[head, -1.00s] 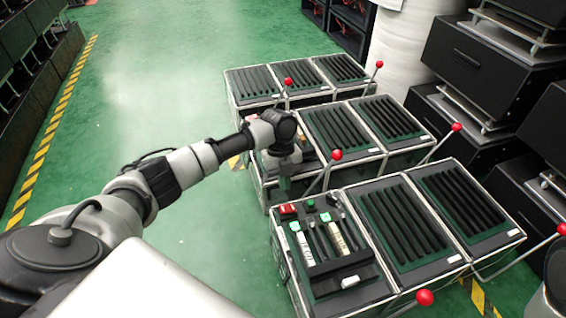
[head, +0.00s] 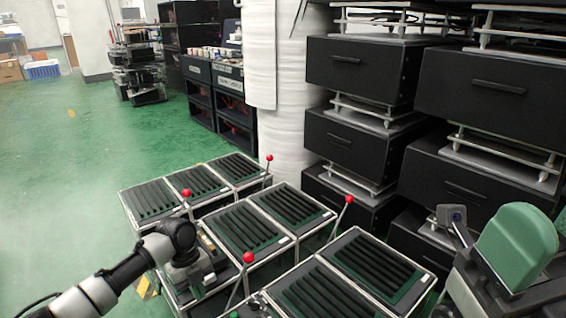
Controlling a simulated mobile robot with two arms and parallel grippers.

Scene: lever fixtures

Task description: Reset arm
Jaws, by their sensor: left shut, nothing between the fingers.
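My left gripper (head: 194,284) is at the lower left of the head view, over the near left cases. It points down, shut and empty, beside the case tops; I cannot tell whether it touches one. Red-ball levers stand on the cases: a near lever (head: 248,258) just right of the gripper, a lever (head: 186,194) behind it, a far lever (head: 269,158) and a right lever (head: 348,200).
Black slatted cases (head: 245,226) stand in rows on the green floor. Black drawer racks (head: 360,70) and a white wrapped column (head: 300,95) stand close behind on the right. Open floor (head: 60,190) lies to the left.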

